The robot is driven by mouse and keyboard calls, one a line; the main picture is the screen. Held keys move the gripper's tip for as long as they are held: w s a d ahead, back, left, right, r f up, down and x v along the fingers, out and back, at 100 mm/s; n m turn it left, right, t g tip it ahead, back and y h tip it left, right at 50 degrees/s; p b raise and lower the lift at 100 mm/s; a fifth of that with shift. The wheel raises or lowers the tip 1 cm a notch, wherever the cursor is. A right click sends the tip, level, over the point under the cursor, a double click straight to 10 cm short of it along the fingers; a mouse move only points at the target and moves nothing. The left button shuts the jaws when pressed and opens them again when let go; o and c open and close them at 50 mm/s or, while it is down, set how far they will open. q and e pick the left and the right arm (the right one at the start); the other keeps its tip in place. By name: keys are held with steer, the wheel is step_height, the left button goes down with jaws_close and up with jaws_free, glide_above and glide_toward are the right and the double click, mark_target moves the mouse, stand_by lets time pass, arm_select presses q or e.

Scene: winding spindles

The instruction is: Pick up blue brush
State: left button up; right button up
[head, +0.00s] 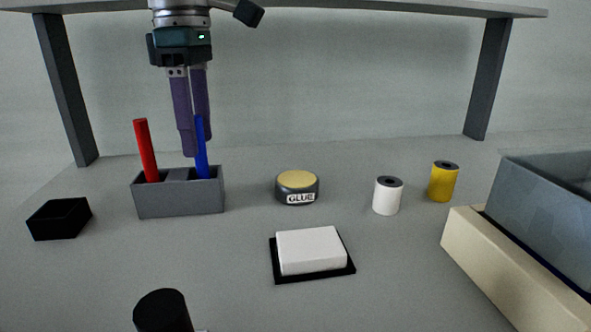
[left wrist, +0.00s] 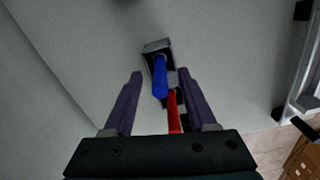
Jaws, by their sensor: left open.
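The blue brush (head: 201,150) stands nearly upright in the right part of a grey holder (head: 180,202). A red brush (head: 146,150) leans in the holder's left part. My left gripper (head: 194,140) points down over the holder, its purple fingers open and level with the blue brush's upper part. In the left wrist view the blue brush (left wrist: 160,80) lies between the two open fingers (left wrist: 160,82), near their tips, and the red brush (left wrist: 173,110) shows just below it. I cannot tell whether a finger touches the blue brush. My right gripper is not in view.
A glue pot (head: 297,188), a white spool (head: 387,196) and a yellow spool (head: 443,182) stand right of the holder. A white block on a black tray (head: 286,278) lies in front. A black box (head: 60,219) is at left, a grey bin (head: 550,200) at right.

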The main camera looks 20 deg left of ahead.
mark_target(200, 149)
arm_select(q)
steer(key=shift+f, duration=1.6)
jaws_close()
